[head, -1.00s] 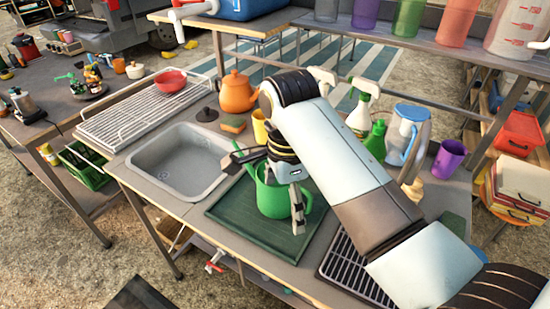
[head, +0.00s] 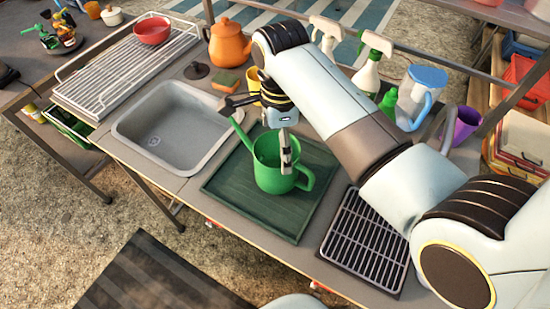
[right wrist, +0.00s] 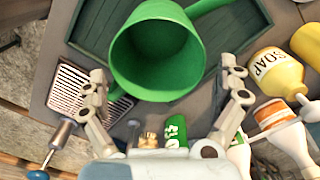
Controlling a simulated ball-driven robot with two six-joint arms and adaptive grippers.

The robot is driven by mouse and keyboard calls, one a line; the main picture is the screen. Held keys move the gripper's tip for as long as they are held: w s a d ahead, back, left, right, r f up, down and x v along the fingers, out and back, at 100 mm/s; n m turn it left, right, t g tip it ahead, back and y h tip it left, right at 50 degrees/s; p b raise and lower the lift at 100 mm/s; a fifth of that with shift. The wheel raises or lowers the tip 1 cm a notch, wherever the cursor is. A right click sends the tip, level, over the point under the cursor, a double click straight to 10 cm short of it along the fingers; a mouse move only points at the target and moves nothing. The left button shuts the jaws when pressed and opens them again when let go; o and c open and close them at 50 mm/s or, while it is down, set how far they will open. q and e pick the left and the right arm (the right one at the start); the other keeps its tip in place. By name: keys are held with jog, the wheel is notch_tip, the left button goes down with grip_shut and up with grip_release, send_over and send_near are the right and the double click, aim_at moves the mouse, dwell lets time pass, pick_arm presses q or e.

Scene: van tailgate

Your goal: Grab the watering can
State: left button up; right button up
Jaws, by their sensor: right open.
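The green watering can (head: 268,178) stands upright on the dark green tray (head: 225,197), its spout toward the sink and its loop handle toward the lower right. My right gripper (head: 262,130) is open above the can. In the head view one finger overlaps the can's opening and the other reaches out over the spout side. In the right wrist view the round mouth of the can (right wrist: 128,85) lies ahead between the spread fingers (right wrist: 165,82), one on each side; I cannot tell whether they touch it. My left gripper is not in view.
The sink (head: 165,140) is left of the tray, and a black drain grate (head: 365,240) is right of it.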

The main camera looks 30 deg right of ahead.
notch_tip(320, 180, down, 3)
jog(key=shift+s+r, duration=0.1)
jog(key=shift+a, duration=0.1)
jog(key=c, duration=0.6)
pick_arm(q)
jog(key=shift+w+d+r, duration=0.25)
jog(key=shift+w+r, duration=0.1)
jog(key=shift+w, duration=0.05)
pick_arm(e)
jog(key=c, duration=0.6)
